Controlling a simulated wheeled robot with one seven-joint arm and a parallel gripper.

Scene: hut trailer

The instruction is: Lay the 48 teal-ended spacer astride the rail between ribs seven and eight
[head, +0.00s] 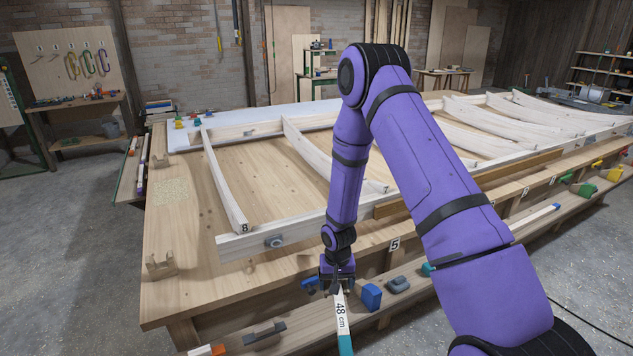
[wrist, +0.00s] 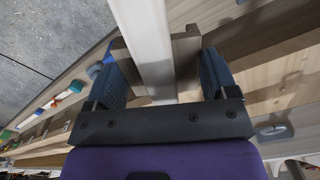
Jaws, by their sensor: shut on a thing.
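The spacer (head: 341,315), a white bar marked "48 cm" with a teal end, hangs from my gripper (head: 337,283) in the head view. It points toward the camera, in front of the bench edge and over the lower shelf. In the wrist view the white bar (wrist: 150,40) runs between the two jaws, with wooden pieces (wrist: 186,60) beside it; my gripper is shut on it. Its far end is hidden. The near white rail (head: 300,231) lies along the bench.
A bolt-like fitting (head: 274,241) sits on the rail's face. A wooden cradle (head: 161,262) stands at the bench's left. Blue (head: 371,296) and grey (head: 398,285) blocks lie on the shelf near the spacer. The panel between the two left ribs is bare.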

